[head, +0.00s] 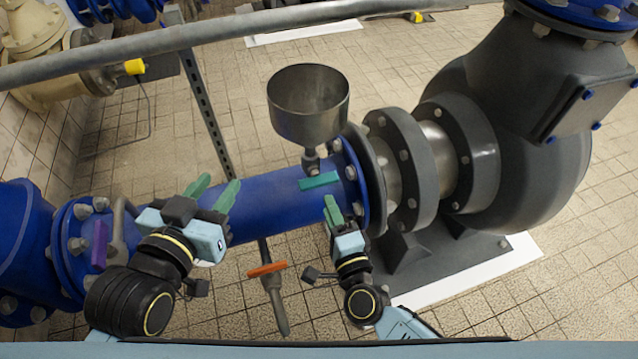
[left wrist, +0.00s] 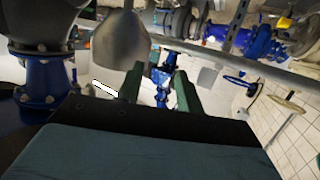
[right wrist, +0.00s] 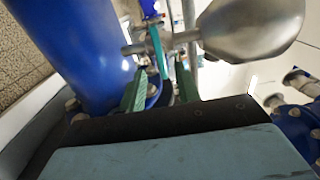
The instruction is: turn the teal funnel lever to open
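The teal lever (head: 319,181) is a short flat bar on the valve below the metal funnel (head: 308,105), lying crosswise in front of the blue pipe (head: 270,205). My right gripper (head: 333,205) is just below the lever's right part in the head view. In the right wrist view the teal lever (right wrist: 157,48) stands ahead of my open right gripper (right wrist: 162,75), in line with the gap between its green fingers; contact cannot be told. My left gripper (head: 214,190) is open and empty over the pipe's left part. The left wrist view shows the funnel (left wrist: 120,40).
An orange lever (head: 267,269) sits on a drain pipe below the blue pipe. A purple lever (head: 99,243) is at the left flange. A grey handrail (head: 200,35) crosses behind the funnel. The large dark pump (head: 500,130) fills the right.

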